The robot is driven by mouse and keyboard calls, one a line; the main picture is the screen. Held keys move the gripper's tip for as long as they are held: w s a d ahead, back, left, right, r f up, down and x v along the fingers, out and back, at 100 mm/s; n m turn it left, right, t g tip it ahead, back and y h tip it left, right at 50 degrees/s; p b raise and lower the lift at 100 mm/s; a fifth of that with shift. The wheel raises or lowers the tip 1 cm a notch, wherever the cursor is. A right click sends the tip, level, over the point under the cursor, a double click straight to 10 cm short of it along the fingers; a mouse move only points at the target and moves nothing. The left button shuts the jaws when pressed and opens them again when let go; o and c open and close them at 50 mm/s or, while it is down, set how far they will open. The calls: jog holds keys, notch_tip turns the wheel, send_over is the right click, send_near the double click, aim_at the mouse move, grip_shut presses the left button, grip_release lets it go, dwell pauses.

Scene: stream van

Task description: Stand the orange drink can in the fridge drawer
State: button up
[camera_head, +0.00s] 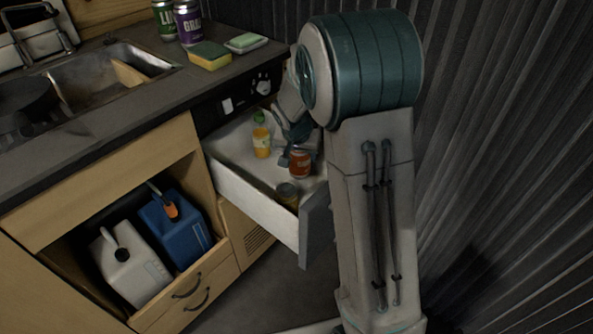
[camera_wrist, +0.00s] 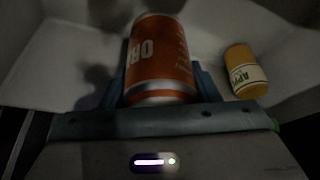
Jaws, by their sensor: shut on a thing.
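The orange drink can (camera_head: 300,164) is inside the pulled-out fridge drawer (camera_head: 243,186), near the drawer's middle. My gripper (camera_head: 286,160) is shut on it from the left side in the head view. In the wrist view the orange can (camera_wrist: 160,58) lies between my blue fingers (camera_wrist: 160,88), its label partly showing. I cannot tell whether its base touches the drawer floor. A bottle with orange juice and a green cap (camera_head: 261,140) stands farther back in the drawer.
A dark-topped jar or can (camera_head: 287,194) stands near the drawer's front. The counter above holds a green can (camera_head: 164,18), a purple can (camera_head: 188,22), a sponge (camera_head: 210,55) and a soap dish (camera_head: 246,43). White (camera_head: 132,268) and blue (camera_head: 175,228) jugs sit in the open cupboard at left.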

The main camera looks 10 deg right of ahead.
aim_at(300, 163)
jog(key=shift+f+b, duration=0.5)
jog(key=shift+f, duration=1.6)
jog(key=shift+f, duration=0.25)
jog(key=o, duration=1.2)
jog(key=shift+r, duration=0.1)
jog(key=shift+r, duration=0.25)
jog(key=p+v, duration=0.2)
jog(key=v, duration=0.9)
jog(key=shift+s+a+r, duration=0.1)
jog(key=shift+s+r, duration=0.1)
jog(key=shift+r, duration=0.1)
